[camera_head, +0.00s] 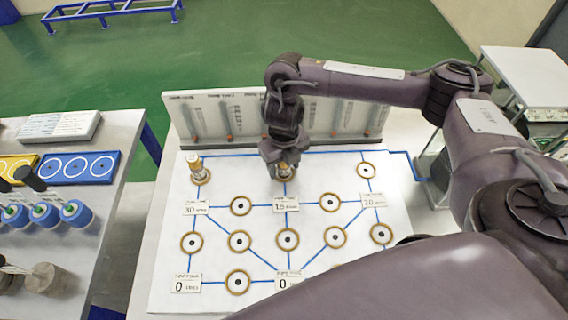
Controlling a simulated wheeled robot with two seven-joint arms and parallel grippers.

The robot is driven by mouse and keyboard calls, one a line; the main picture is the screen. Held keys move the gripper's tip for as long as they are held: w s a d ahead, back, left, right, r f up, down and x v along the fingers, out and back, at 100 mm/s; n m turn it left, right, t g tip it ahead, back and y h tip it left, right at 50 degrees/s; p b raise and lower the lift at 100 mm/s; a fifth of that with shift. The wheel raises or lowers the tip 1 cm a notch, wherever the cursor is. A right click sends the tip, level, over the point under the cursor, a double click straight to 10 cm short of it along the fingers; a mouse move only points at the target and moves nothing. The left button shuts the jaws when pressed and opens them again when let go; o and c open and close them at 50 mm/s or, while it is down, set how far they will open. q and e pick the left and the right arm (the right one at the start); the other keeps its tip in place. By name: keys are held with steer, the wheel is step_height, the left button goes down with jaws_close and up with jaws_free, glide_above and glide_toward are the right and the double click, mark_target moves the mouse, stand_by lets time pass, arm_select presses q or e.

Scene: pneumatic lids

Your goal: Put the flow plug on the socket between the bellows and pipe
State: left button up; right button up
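The white board (220,215) on the table carries gold-ringed sockets joined by blue lines. My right gripper (285,164) points down at the top middle socket (287,176). A small brass-coloured piece (283,169) shows at its fingertips, at or just over that socket. The fingers hide most of it, and I cannot tell whether they are closed on it. A similar brass and white plug (196,167) stands upright on the top left socket. The top right socket (365,170) is free. I cannot make out which labels name the bellows and the pipe. My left gripper is not in view.
An upright panel (230,115) with gauges stands behind the board. A left table holds blue cylinders (77,213), a blue tray (78,168), a yellow tray (12,166) and a grey box (60,126). My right arm covers the board's lower right.

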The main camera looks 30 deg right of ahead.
steer(key=shift+r, duration=0.1)
steer(key=shift+r, duration=0.2)
step_height(320, 180, up, 12)
steer(key=shift+f+p, duration=0.2)
steer(key=shift+p, duration=0.95)
